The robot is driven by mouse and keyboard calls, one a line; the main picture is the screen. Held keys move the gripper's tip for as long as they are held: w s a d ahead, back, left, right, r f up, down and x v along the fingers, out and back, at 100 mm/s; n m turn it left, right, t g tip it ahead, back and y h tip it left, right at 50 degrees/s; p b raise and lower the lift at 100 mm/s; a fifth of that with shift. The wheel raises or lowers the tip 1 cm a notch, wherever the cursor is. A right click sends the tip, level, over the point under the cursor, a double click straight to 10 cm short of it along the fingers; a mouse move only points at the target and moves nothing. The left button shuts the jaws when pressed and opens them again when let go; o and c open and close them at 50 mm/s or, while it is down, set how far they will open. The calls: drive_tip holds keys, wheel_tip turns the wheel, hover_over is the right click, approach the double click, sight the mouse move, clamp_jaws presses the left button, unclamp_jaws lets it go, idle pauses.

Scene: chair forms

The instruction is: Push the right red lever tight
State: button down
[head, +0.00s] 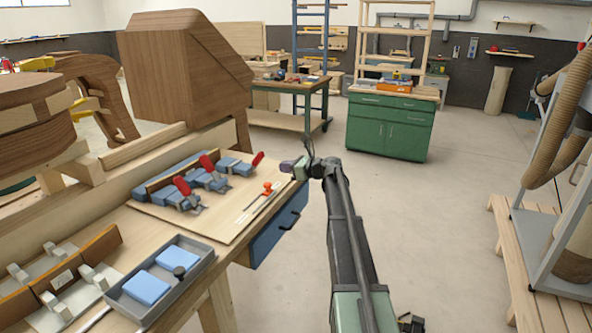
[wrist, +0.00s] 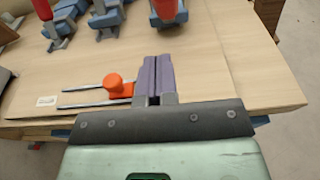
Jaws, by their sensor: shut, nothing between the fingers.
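Several red-handled blue clamps sit on a thin wooden board. The right red lever (head: 258,158) stands tilted up at the board's far right end in the head view. Two more red levers, one in the middle (head: 207,163) and one nearer (head: 182,186), are to its left. My gripper (head: 287,166) is beside the board's right edge, to the right of the right lever and apart from it. In the wrist view my gripper (wrist: 151,76) has its purple fingers together and empty. A red lever (wrist: 166,10) shows ahead of them, cut by the top edge.
An orange knob on metal rods (wrist: 118,86) lies on the board just left of my fingers in the wrist view. A grey tray (head: 190,265) with blue blocks stands nearer on the bench. Wooden chair forms (head: 185,75) rise behind.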

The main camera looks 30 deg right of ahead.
sight(262, 158)
drive_tip(key=w+a, duration=0.1)
drive_tip(key=w+a+r+p, duration=0.1)
drive_tip(key=w, duration=0.1)
drive_tip(key=w+a+p, duration=0.1)
drive_tip(key=w, duration=0.1)
drive_tip(key=shift+a+r, duration=0.35)
drive_tip(key=shift+r, duration=0.05)
